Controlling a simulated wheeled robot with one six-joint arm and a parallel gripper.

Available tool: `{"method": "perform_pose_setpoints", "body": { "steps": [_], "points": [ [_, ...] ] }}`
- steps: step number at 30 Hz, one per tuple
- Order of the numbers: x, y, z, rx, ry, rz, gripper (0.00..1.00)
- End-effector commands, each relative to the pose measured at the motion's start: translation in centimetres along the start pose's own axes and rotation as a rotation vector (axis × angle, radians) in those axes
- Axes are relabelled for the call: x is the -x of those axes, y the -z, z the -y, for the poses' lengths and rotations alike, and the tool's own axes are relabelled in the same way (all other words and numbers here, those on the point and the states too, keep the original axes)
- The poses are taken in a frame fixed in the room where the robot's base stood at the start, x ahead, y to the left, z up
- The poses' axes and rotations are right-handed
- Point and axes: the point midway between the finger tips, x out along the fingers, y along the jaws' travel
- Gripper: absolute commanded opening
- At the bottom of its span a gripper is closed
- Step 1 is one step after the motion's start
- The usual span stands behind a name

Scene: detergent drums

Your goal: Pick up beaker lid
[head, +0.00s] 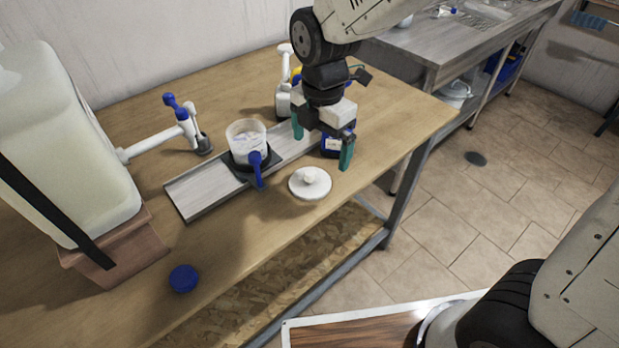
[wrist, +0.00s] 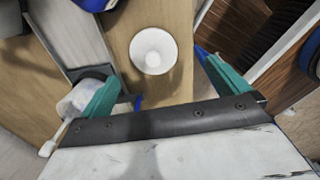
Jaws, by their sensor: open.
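The beaker lid (head: 310,182) is a round white disc with a small knob on top. It lies flat on the wooden table near the front edge, in front of the grey metal strip. In the wrist view the lid (wrist: 153,51) shows ahead of the fingertips, between the two finger lines. My gripper (head: 322,145) is open and empty, with green fingers pointing down, above and behind the lid and apart from it. The beaker (head: 246,146), translucent with a blue handle, stands on a dark base on the strip, left of the lid.
A dark blue container (head: 332,146) stands close behind my gripper. A blue cap (head: 183,278) lies on the table at front left. A large drum (head: 72,150) with a tap stands at the left. Bare table (head: 240,225) surrounds the lid's left side.

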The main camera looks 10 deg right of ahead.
Motion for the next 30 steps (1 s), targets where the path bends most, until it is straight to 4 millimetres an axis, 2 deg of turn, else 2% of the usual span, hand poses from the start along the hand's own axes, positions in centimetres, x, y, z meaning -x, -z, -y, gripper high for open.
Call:
{"method": "perform_pose_setpoints", "body": {
  "steps": [3, 6, 14, 21, 24, 30],
  "points": [
    [-1.6, 1.1, -1.4, 0.141, 0.009, -0.003, 1.00],
    [-2.5, 1.4, -1.9, 0.188, 0.010, -0.003, 1.00],
    [-5.4, 1.4, -1.8, 0.194, 0.011, -0.003, 1.00],
    [-8.9, 1.3, -1.7, 0.193, 0.011, -0.004, 1.00],
    [-9.6, 1.2, -1.7, 0.193, 0.009, -0.003, 1.00],
    [-9.7, 1.2, -1.7, 0.192, 0.008, -0.003, 1.00]
  ]
}}
